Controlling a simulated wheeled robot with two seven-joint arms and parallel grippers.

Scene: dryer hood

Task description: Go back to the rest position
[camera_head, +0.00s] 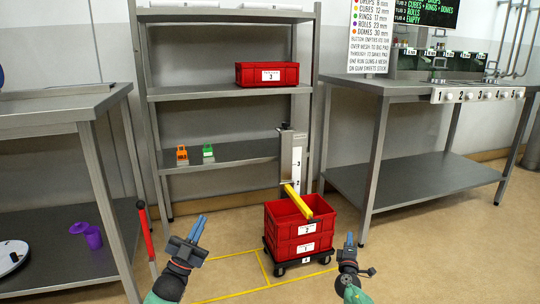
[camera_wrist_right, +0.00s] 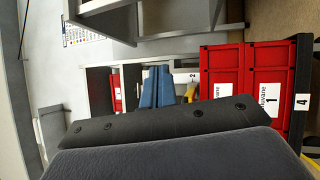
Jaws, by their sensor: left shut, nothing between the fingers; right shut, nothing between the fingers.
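My left gripper (camera_head: 197,230) is low in front, left of the stacked red crates in the head view. Its blue fingers are shut and hold nothing. My right gripper (camera_head: 349,240) is low at the right of the crates, with its fingers shut and empty. Its blue fingers also show in the right wrist view (camera_wrist_right: 156,87), with the crates beyond and to the right. Both grippers are apart from the crates and the shelving.
Red crates (camera_head: 299,247) stand stacked on a black wheeled base, with a yellow bar (camera_head: 298,201) across the top. Behind is a grey rack (camera_head: 222,93) with another red crate (camera_head: 267,75). Steel tables stand left (camera_head: 50,108) and right (camera_head: 405,90). Yellow lines mark the floor.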

